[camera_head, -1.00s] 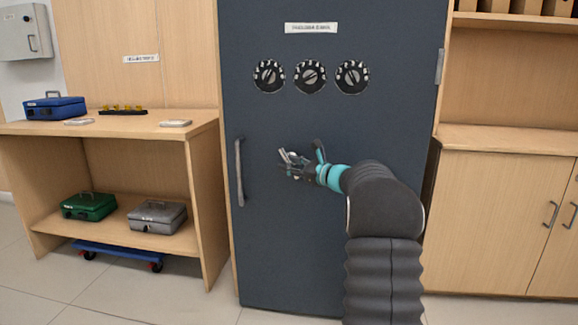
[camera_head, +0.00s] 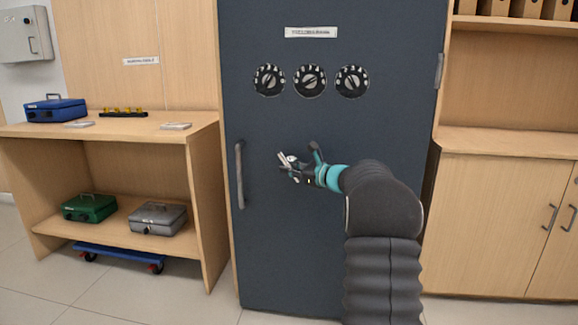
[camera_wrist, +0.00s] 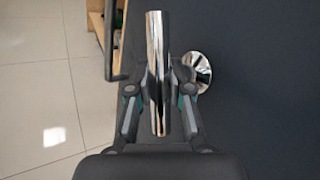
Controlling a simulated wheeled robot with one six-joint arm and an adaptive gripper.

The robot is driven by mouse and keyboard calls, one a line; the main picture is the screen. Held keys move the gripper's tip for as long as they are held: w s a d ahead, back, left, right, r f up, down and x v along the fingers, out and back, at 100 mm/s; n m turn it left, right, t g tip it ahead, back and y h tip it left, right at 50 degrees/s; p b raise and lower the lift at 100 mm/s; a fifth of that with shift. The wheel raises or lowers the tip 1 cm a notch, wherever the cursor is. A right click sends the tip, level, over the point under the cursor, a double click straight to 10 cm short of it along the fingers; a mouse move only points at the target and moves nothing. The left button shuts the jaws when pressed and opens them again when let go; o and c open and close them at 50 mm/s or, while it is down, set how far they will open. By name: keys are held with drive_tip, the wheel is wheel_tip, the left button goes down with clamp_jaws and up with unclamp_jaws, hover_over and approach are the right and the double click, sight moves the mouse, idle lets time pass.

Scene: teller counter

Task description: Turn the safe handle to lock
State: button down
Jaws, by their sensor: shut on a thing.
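The safe's dark blue-grey door (camera_head: 300,255) stands upright and looks shut. My gripper (camera_head: 290,162) is in front of the middle of the door, below the dials. In the wrist view my gripper (camera_wrist: 158,85) is shut on the chrome safe handle (camera_wrist: 155,35), a straight bar between the two fingers. The handle's round chrome base (camera_wrist: 201,68) shows to the right, partly behind the right finger. In the head view the handle is small and mostly hidden by my gripper, so its exact angle is hard to tell.
Three black dials (camera_head: 310,80) sit above my gripper. A grey vertical pull (camera_head: 240,175) is on the door's left edge. A wooden shelf unit (camera_head: 205,200) with blue, green and grey boxes stands left; a wooden cabinet (camera_head: 490,210) stands right. Floor shows at left.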

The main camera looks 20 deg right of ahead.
drive_tip(key=r+n+g+h+p, duration=0.1)
drive_tip(key=p, duration=0.3)
drive_tip(key=shift+r+g, duration=0.1)
drive_tip(key=shift+g, duration=0.2)
drive_tip(key=n+g+h+p, duration=0.1)
drive_tip(key=p, duration=0.3)
drive_tip(key=shift+g+h, duration=0.4)
drive_tip(key=shift+d+f+n+g+h+p, duration=0.1)
drive_tip(key=shift+f+n+g+h+p, duration=0.15)
drive_tip(key=shift+n+g+h+p, duration=0.4)
drive_tip(key=shift+n+g+h, duration=0.35)
drive_tip(key=shift+g+h, duration=0.8)
drive_tip(key=shift+h, duration=0.1)
drive_tip(key=c, duration=1.1)
unclamp_jaws()
drive_tip(key=shift+f, duration=0.1)
drive_tip(key=shift+o, duration=0.2)
drive_tip(key=shift+s, duration=0.1)
drive_tip(key=a+v, duration=0.1)
drive_tip(key=v, duration=1.1)
drive_tip(key=shift+d, duration=0.45)
